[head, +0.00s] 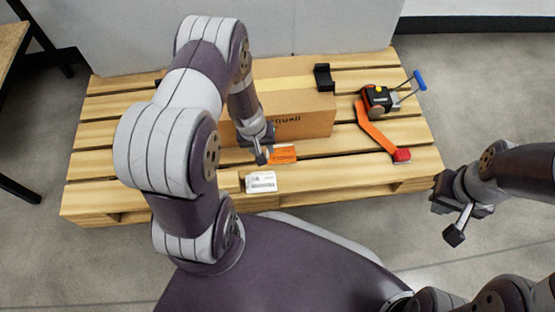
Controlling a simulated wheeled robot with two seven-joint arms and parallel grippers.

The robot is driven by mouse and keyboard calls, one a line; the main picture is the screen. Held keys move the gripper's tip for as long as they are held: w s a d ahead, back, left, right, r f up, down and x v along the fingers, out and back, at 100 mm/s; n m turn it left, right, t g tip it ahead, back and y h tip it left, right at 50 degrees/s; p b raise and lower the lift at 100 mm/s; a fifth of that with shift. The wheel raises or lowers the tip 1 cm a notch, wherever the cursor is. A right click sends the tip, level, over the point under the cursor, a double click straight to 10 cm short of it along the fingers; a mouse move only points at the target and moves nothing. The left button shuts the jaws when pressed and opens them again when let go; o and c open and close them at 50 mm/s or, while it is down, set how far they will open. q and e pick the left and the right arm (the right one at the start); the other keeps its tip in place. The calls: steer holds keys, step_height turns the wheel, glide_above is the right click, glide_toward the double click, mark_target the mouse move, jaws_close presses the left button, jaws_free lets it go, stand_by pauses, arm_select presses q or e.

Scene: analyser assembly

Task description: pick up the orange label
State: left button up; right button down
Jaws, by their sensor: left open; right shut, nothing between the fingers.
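The orange label (283,154) lies flat on the wooden pallet, just in front of the cardboard box. My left gripper (262,158) is open right at the label's left edge, pointing down. Whether its fingertips touch the label is too small to tell. My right gripper (455,234) is shut and empty, off the right side of the pallet above the floor.
The cardboard box (305,118) stands on the pallet (330,182) with a black bracket (324,77) on top. A white label (261,182) lies near the front edge. A tape dispenser (380,97) and orange strip (376,130) lie at the right. Floor right is clear.

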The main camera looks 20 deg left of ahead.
mark_target(267, 152)
arm_select(q)
steer(key=f+b, duration=0.1)
steer(key=w+f+b, duration=0.1)
steer(key=f, duration=0.1)
steer(key=f+b, duration=0.1)
steer(key=shift+w+d+f, duration=0.2)
steer(key=shift+w+f, duration=0.2)
steer(key=shift+r, duration=0.1)
jaws_close()
